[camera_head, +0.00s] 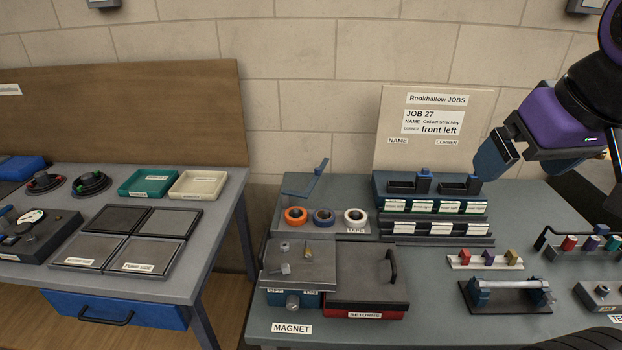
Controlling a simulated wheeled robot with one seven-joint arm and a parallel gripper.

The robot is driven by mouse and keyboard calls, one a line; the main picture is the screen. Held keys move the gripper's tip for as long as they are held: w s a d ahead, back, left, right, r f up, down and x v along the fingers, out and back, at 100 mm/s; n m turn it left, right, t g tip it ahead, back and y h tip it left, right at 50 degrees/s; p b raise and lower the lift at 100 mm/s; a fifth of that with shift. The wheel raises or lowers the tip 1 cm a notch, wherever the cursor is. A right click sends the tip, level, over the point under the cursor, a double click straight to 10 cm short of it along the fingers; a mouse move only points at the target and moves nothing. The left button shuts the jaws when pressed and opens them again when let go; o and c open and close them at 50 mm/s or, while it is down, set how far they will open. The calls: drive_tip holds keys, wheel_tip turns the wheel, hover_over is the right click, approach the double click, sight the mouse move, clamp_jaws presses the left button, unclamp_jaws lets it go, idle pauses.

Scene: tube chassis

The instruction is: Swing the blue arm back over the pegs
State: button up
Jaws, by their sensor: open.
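A thin blue arm (317,178) stands at the back of the grey tape stand (345,228), its long part slanting up and to the right, clear of the rolls. My gripper (523,170) is open and empty, up at the right, in front of the job board's right edge and well away from the blue arm.
A blue-and-grey labelled rack (430,207) stands right of the tape stand, below the job board (432,120). A grey-topped box (298,268) and a red returns box (366,300) with a handle are in front. Small fixtures fill the right side.

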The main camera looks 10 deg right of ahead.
drive_tip(key=shift+w+r, duration=0.15)
drive_tip(key=c, duration=0.4)
drive_tip(key=shift+m, duration=0.3)
drive_tip(key=w+r, duration=0.1)
drive_tip(key=w, duration=0.2)
drive_tip(key=w+r, duration=0.1)
drive_tip(key=w, duration=0.1)
drive_tip(key=shift+a+r, duration=0.2)
drive_tip(key=shift+r, duration=0.1)
drive_tip(key=c, duration=0.4)
drive_tip(key=m+g, duration=0.5)
hover_over(318, 169)
wheel_tip(318, 169, down, 26)
wheel_tip(318, 169, down, 11)
drive_tip(key=shift+w+f, duration=0.1)
drive_tip(key=shift+w, duration=0.05)
drive_tip(key=shift+c, duration=0.5)
